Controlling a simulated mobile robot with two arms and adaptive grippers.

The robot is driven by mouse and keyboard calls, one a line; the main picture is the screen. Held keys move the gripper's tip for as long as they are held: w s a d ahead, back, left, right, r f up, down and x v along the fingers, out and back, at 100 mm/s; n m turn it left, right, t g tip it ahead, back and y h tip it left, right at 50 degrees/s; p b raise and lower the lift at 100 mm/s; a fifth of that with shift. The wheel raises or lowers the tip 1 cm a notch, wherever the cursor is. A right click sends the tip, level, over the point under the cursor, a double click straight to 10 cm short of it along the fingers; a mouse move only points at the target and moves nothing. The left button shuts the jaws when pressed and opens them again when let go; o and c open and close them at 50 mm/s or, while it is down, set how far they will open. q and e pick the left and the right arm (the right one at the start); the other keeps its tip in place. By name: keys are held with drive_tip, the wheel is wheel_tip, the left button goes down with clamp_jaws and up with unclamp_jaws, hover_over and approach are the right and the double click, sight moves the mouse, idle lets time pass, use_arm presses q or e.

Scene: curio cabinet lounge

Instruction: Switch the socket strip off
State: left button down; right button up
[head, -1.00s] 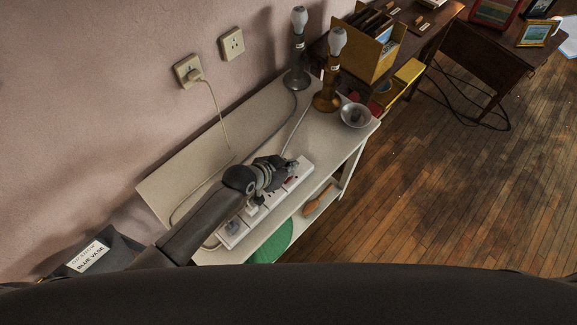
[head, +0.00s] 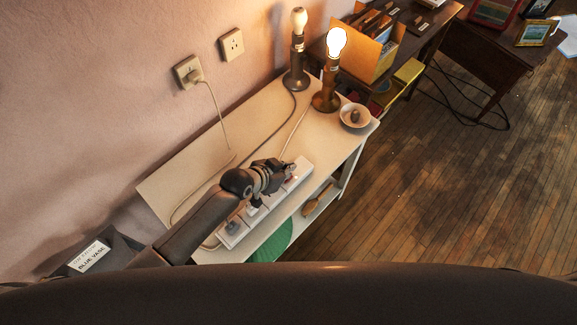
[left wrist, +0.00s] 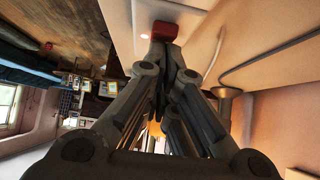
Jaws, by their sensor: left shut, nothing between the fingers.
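The white socket strip (head: 304,166) lies on the cream shelf top, with plugs in its near part. My left gripper (head: 290,171) is shut and empty over the far end of the strip, beside a small red glow there. The left wrist view shows the closed fingertips (left wrist: 172,48) close to a red switch (left wrist: 165,31) on the strip; I cannot tell whether they touch. The front lamp (head: 336,42) is lit. My right gripper is not in view.
A small bowl (head: 355,115) stands by the lamps at the shelf's far end. Cords run across the cream shelf top (head: 185,178). Wall sockets (head: 188,71) are on the left, one with a plug. Wooden floor lies open to the right.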

use_arm(q)
drive_tip(key=shift+s+a, duration=0.15)
drive_tip(key=shift+s, duration=0.05)
drive_tip(key=r+p, duration=0.3)
drive_tip(key=r, duration=0.1)
drive_tip(key=shift+w+d+p, duration=0.25)
drive_tip(key=shift+w+p, duration=0.1)
drive_tip(key=shift+p, duration=0.05)
drive_tip(key=shift+s+r, duration=0.1)
drive_tip(key=shift+r, duration=0.2)
drive_tip(key=w+d+r+b+v, duration=0.1)
drive_tip(key=v, duration=0.8)
drive_tip(key=shift+r, duration=0.25)
drive_tip(key=shift+s+a, duration=0.1)
